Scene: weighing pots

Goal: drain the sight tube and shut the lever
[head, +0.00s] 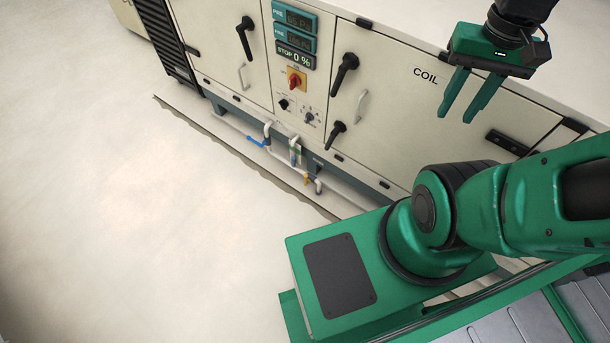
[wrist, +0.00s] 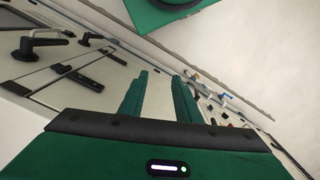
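My gripper (head: 455,119) is open and empty, held high in front of the COIL panel, to the right of the pipework. Its two green fingers also stand apart in the wrist view (wrist: 159,76). A white pipe assembly (head: 285,161) runs low along the cabinet's base. On it, a short upright piece (head: 295,153) looks like the sight tube; its liquid level is too small to tell. A blue lever (head: 257,142) sticks out on the left, and a small yellow fitting (head: 306,178) sits on the right. The blue lever shows small in the wrist view (wrist: 228,98).
The cream cabinet (head: 340,110) carries black door handles (head: 344,75), a red-yellow switch (head: 296,79) and a display reading STOP 0 %. The pale floor (head: 120,220) left of the pipes is clear. My green base stands at the lower right.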

